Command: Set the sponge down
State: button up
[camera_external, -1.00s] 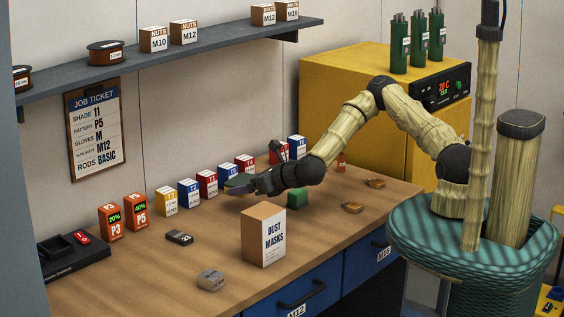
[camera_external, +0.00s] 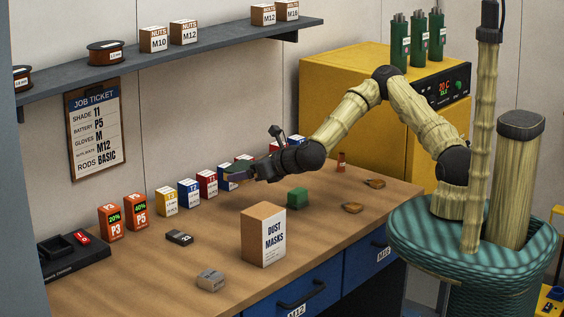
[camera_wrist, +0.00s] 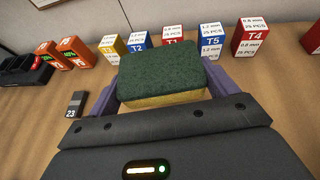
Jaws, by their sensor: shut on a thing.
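The sponge (camera_wrist: 160,80), with a dark green scouring face on top and a yellow body below, sits between the two purple fingers of my gripper (camera_wrist: 165,92) in the wrist view. The fingers press on its left and right sides. In the external view my gripper (camera_external: 240,174) is above the back of the wooden bench (camera_external: 165,265), in front of the row of small numbered boxes. The sponge is hard to make out there. Whether its underside touches anything cannot be told.
Orange battery boxes (camera_external: 110,223) stand at the left. Bare bench lies between them.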

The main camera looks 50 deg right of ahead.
jog(key=d+m+h+p, duration=0.2)
jog(key=d, duration=2.1)
jog(key=shift+d+h, duration=0.3)
jog(key=shift+d, duration=0.05)
jog(key=shift+r, duration=0.1)
jog(key=shift+f+p, duration=0.5)
jog(key=shift+f, duration=2.6)
jog(key=shift+f, duration=0.15)
jog(key=shift+f+p, duration=0.35)
jog(key=shift+f, duration=1.4)
